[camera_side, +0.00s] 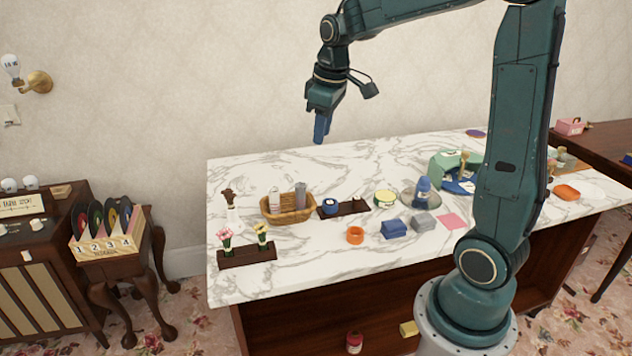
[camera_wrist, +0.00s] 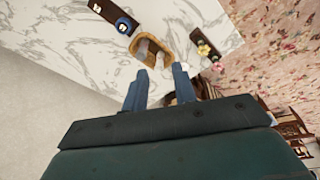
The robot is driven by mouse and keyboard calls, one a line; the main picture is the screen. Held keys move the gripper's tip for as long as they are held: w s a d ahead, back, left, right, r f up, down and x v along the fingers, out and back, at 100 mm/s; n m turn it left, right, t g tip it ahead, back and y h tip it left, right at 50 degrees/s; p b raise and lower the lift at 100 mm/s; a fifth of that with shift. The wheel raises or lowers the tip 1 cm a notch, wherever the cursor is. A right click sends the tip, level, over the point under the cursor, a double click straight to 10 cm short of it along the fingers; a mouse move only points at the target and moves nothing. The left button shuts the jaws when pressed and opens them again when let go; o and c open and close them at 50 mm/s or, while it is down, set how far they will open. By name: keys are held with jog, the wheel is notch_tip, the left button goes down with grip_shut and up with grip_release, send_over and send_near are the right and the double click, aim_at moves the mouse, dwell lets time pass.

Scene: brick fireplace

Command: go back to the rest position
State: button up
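My gripper (camera_side: 321,138) hangs in the air above the back part of the white marble table (camera_side: 300,280), with its blue fingers pointing down. It is well clear of everything on the table. In the wrist view the two blue fingertips of my gripper (camera_wrist: 160,72) stand apart, and I see nothing held between them. The wicker basket (camera_side: 289,216) is on the table below and to the left of the gripper in the side view. The basket (camera_wrist: 150,60) shows just beyond the fingertips in the wrist view.
A planter with pink and yellow flowers (camera_side: 246,256) stands at the table's front left. An orange ring (camera_side: 355,236), a blue block (camera_side: 394,229), a grey block (camera_side: 424,221) and a pink square (camera_side: 453,221) lie near the middle. The air around my gripper is free.

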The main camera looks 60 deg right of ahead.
jog(key=s+a+r+m+t, duration=0.1)
jog(key=s+a+t, duration=0.2)
jog(key=s+a, duration=1.1)
jog(key=s, duration=0.4)
jog(key=shift+s+a+m+t+y, duration=0.2)
jog(key=shift+m+t+y, duration=0.1)
jog(key=shift+m+y, duration=0.1)
